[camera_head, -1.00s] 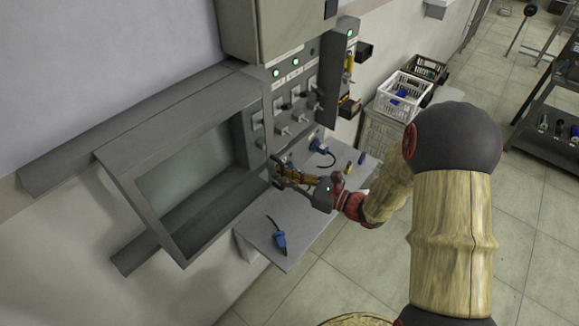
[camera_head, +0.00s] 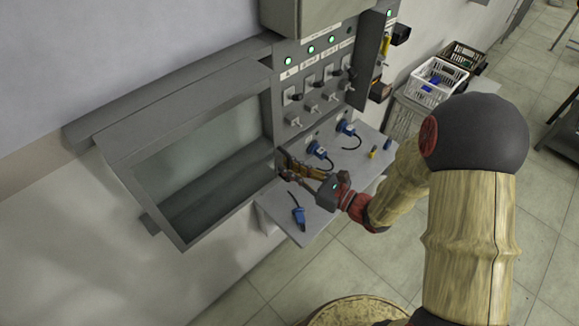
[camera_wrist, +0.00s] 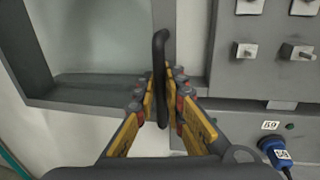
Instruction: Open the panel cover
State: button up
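The panel cover is a grey framed door with a clear pane (camera_head: 205,165) at the left of the control panel. It still fills the left side of the cabinet, and I cannot tell whether it is ajar. Its dark upright handle (camera_wrist: 160,60) stands at the frame's right side in the wrist view. My gripper (camera_wrist: 168,88) has its yellow fingers close on both sides of this handle and appears shut on it. In the head view my gripper (camera_head: 284,164) is at the cover's lower right corner, where it hides the handle.
A grey shelf (camera_head: 280,205) juts out below the panel, with a loose blue plug (camera_head: 298,215) on it. Blue plugs (camera_head: 318,150) sit in sockets right of my gripper. Switches and green lamps (camera_head: 310,49) are above.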

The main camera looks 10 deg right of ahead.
jog(key=o, duration=0.3)
jog(key=shift+d, duration=0.1)
jog(key=v, duration=1.2)
dwell(0.6)
